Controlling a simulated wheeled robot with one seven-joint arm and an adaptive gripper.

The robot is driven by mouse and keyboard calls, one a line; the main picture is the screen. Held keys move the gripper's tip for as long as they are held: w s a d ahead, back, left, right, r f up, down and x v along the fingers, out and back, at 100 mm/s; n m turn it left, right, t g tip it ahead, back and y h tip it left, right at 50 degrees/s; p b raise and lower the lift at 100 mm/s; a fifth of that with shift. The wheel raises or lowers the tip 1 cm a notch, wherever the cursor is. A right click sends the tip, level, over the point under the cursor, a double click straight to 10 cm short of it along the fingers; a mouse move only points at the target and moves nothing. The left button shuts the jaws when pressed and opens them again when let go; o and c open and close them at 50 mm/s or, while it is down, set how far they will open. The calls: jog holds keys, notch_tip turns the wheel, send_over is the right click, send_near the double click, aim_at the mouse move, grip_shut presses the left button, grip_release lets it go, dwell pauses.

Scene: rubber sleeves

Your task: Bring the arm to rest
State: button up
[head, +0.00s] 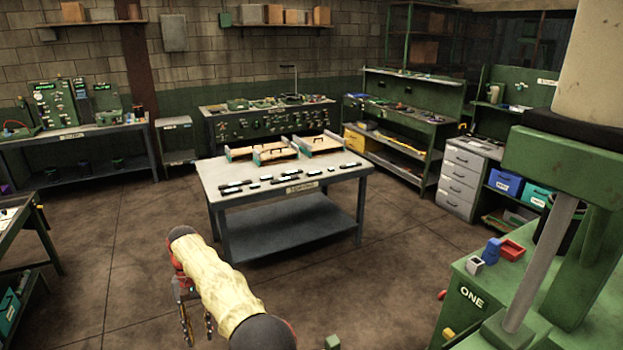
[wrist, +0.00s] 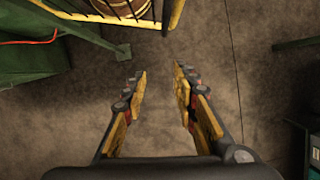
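My arm, in a yellowish sleeve, reaches into the lower middle of the head view, out over the open floor. My gripper (head: 196,318) hangs at its end, pointing down. In the wrist view my gripper (wrist: 158,88) has its two fingers apart, with bare brown floor between them. It holds nothing and touches nothing that I can see.
A table (head: 290,192) with several small dark parts and trays stands ahead. A green machine bench (head: 470,300) marked ONE is close on the right. Another bench (head: 22,222) is at the left edge. A barrel (wrist: 120,6) sits behind a yellow rail (wrist: 175,14). The floor between is clear.

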jog(key=w+d+r+m+t+y+b, duration=0.1)
jog(key=w+d+r+t+y+b, duration=0.15)
jog(key=d+r, duration=1.75)
jog(key=s+d+r+m+t+b, duration=0.1)
jog(key=s+d+r+t+b, duration=0.1)
jog(key=s+d, duration=0.5)
jog(key=s+d+r+t+b, duration=0.1)
jog(key=s+d, duration=0.4)
jog(key=d, duration=0.5)
jog(key=s+d+f+t+b, duration=0.1)
jog(key=s+d+f, duration=0.2)
jog(key=s, duration=0.3)
jog(key=s+d+f+m+t+h+b, duration=0.1)
jog(key=s+d+f, duration=0.2)
jog(key=s+d, duration=0.3)
jog(key=s+d+f+t+b, duration=0.1)
jog(key=s+d+f, duration=0.3)
jog(key=s, duration=0.4)
jog(key=shift+d+m+t+b, duration=0.3)
jog(key=shift+t+b, duration=0.1)
jog(key=shift+t, duration=0.05)
jog(key=shift+s, duration=0.15)
